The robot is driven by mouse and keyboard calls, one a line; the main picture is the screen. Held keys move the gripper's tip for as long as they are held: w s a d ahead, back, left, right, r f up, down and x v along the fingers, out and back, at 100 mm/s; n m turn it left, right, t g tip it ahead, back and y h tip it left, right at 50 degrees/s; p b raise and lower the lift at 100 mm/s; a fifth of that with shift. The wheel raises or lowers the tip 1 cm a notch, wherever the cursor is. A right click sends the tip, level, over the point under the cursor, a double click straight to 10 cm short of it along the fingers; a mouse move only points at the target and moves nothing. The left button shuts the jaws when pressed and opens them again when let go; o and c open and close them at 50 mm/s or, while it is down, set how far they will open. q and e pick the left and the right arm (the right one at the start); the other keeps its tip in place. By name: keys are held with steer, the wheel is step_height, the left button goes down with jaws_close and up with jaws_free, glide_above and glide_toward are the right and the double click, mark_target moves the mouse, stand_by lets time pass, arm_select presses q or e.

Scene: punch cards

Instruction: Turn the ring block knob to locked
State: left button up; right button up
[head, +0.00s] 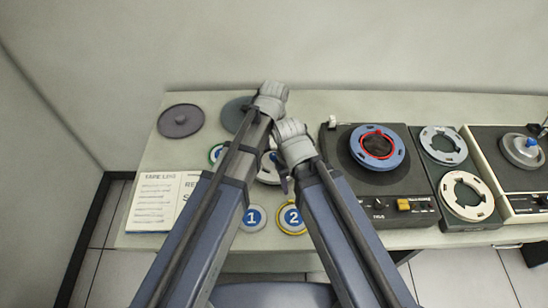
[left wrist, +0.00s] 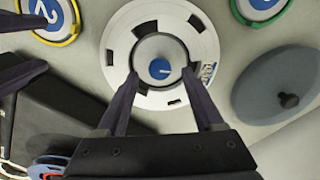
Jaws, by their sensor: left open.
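A white slotted ring (left wrist: 205,38) lies flat, with a round hub and a blue knob (left wrist: 160,69) at its centre. The knob has a small white mark pointing right in the left wrist view. Part of the ring (head: 268,177) shows in the head view between my arms; the rest is hidden under them. My left gripper (left wrist: 160,76) is open, with one finger on each side of the blue knob. Whether the fingers touch the hub I cannot tell. In the head view my left gripper (head: 278,171) is mostly covered by my arms. My right gripper cannot be made out.
A black tape deck (head: 405,207) with a blue reel (head: 356,145) stands right of the ring. Numbered discs, 1 (head: 253,218) and 2 (head: 291,219), lie near the front edge. A grey knobbed disc (left wrist: 270,85) lies beside the ring. A printed sheet (head: 152,203) lies left.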

arm_select(q)
step_height(320, 180, down, 2)
steer(key=shift+f+b, duration=0.15)
steer(key=shift+b, duration=0.55)
jaws_close()
